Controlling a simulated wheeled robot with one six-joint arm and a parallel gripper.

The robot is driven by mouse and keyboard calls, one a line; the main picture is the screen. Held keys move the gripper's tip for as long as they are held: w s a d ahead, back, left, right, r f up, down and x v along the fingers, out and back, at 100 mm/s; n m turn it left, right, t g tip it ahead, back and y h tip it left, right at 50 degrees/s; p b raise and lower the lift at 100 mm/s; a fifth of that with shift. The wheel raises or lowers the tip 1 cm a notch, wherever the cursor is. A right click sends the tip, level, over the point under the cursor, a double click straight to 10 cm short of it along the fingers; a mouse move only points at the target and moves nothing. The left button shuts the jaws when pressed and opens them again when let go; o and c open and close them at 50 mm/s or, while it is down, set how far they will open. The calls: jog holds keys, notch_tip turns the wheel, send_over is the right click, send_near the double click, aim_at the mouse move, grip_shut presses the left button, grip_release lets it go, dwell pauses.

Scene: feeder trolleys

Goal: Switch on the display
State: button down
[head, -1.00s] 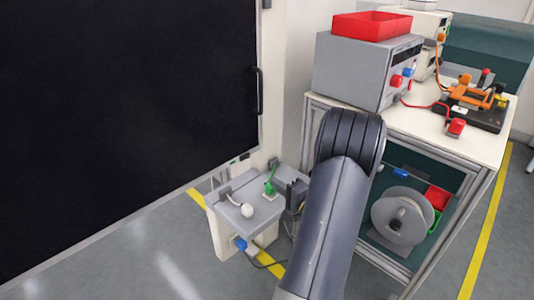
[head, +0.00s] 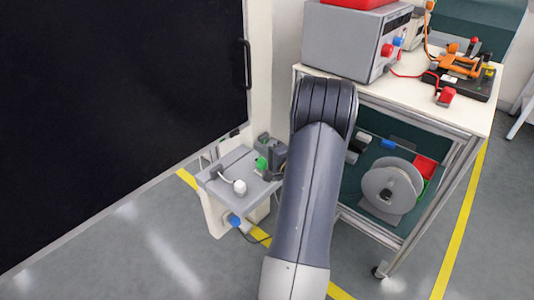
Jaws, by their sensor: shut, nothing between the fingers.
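The display is the large black panel (head: 110,110) filling the left of the view; its face is dark. A small grey control box (head: 222,186) stands low beside its right edge. On the box are a white knob (head: 240,187), a grey lever-like part and a green part (head: 262,163). A blue knob (head: 234,220) is on its front. My gripper (head: 272,158) is shut and empty at the box's right rear, right beside the green part. I cannot tell whether they touch. My arm hides the right side of the box.
A trolley (head: 425,110) stands to the right with a grey instrument (head: 340,42), an orange clamp device (head: 463,62) and a red block (head: 446,97) on top. A cable reel (head: 392,187) sits on its lower shelf. Clear floor lies in front.

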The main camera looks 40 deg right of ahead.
aim_at(239, 132)
jog(key=w, duration=0.8)
jog(key=shift+w+d, duration=0.2)
jog(key=shift+w, duration=0.1)
jog(key=shift+d+b, duration=0.15)
jog(key=shift+b, duration=0.2)
